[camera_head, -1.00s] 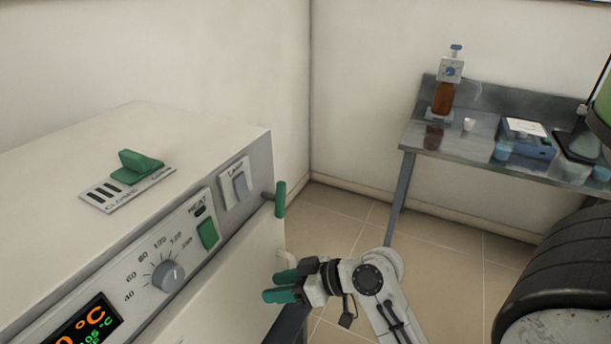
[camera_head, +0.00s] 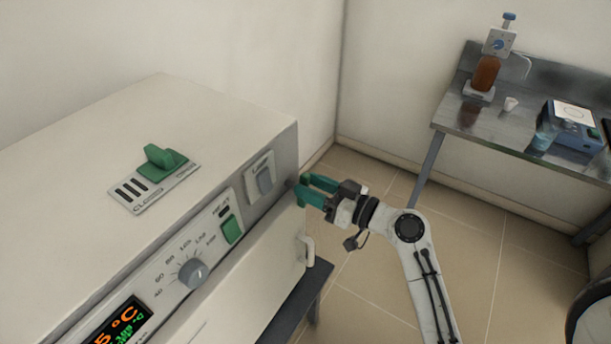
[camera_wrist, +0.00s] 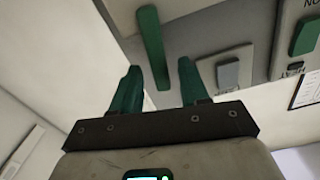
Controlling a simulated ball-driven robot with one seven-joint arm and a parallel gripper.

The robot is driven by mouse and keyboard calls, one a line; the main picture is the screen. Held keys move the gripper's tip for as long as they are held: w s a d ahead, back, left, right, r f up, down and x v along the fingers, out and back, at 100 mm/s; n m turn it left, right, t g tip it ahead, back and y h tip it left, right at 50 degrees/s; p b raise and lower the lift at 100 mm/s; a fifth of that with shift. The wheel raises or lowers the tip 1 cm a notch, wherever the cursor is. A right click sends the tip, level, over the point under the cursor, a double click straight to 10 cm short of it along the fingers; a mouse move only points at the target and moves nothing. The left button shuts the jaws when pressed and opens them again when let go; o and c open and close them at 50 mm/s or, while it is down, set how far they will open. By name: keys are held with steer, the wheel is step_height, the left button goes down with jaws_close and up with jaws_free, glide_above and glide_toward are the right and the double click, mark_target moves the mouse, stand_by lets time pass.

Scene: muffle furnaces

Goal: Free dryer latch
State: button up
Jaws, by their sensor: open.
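The white dryer (camera_head: 226,130) fills the left of the head view. Its latch is a green lever (camera_wrist: 151,45) at the front panel's right end, seen clearly in the wrist view. In the head view the gripper covers most of it and I cannot pick it out surely. My gripper (camera_head: 312,188) is open at that corner of the dryer. In the wrist view its two green fingers (camera_wrist: 158,66) stand on either side of the lever's lower end, with gaps visible. I cannot tell how deep the lever sits between them.
Close beside are the grey lamp switch (camera_head: 264,179) and the green heat switch (camera_head: 232,230). A dial (camera_head: 192,272) and a display (camera_head: 120,325) lie further left. A pale door handle (camera_head: 307,250) sticks out below. A steel bench (camera_head: 455,122) stands at the back right.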

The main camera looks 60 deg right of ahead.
steer(key=shift+w+a, duration=0.1)
steer(key=shift+w, duration=1)
steer(key=shift+c, duration=0.4)
jaws_close()
